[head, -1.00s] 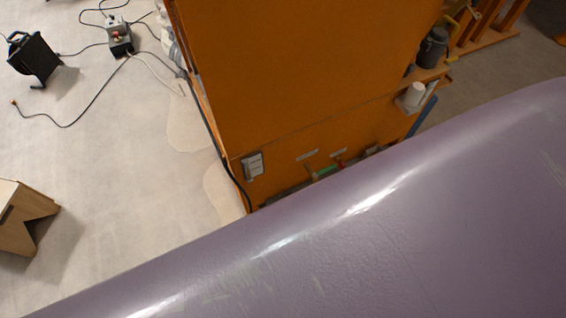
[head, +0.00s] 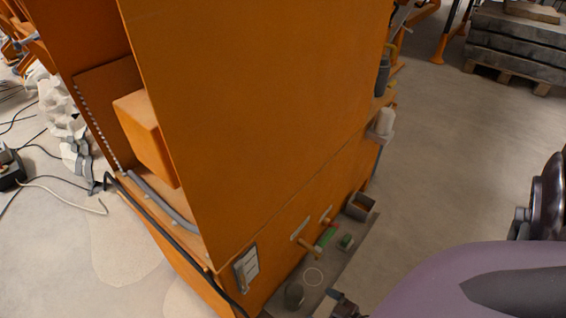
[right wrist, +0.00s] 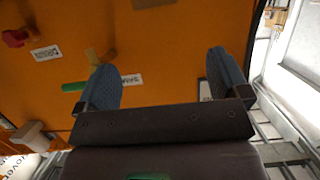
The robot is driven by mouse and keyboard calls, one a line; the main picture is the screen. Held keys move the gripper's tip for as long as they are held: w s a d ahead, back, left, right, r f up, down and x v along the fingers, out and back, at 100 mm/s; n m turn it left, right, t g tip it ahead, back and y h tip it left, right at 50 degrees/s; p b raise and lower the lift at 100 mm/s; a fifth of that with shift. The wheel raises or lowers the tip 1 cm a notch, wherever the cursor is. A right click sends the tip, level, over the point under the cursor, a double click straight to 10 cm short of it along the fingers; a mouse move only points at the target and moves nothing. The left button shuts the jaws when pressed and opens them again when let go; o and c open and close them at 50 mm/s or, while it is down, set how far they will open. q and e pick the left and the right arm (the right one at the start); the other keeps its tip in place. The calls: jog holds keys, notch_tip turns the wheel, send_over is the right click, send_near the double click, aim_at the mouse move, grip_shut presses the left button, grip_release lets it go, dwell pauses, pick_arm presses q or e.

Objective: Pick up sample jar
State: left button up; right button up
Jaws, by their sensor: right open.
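A small dark, rounded jar-like object (head: 294,295) stands on the grey shelf (head: 350,262) at the foot of the orange cabinet in the head view. A white jar-like container (head: 385,122) sits on a bracket at the cabinet's right edge. I cannot tell which of them is the sample jar. My right gripper (right wrist: 166,78) is open and empty in the right wrist view, its two blue pads wide apart before the orange panel. No jar shows between them. A dark part (head: 343,304) at the bottom of the head view may be its tip. My left gripper is not in view.
The orange cabinet (head: 260,120) fills the middle. A wooden handle (head: 308,248), a green tool (head: 326,238) and a dark open box (head: 361,206) are at the shelf. A black cable (head: 170,240) runs down the left.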

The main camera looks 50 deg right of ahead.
notch_tip(320, 180, down, 2)
jog(key=b, duration=0.3)
send_near(287, 288)
jog(key=x, duration=0.3)
jog(key=w+f, duration=0.1)
jog(key=w+b, duration=0.1)
jog(key=shift+w+f, duration=0.4)
jog(key=shift+w, duration=0.55)
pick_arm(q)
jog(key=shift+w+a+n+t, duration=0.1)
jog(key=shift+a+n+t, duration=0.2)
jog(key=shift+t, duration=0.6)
pick_arm(e)
jog(key=shift+a, duration=0.1)
jog(key=c, duration=1.2)
jog(key=shift+r, duration=0.1)
jog(key=shift+c, duration=0.2)
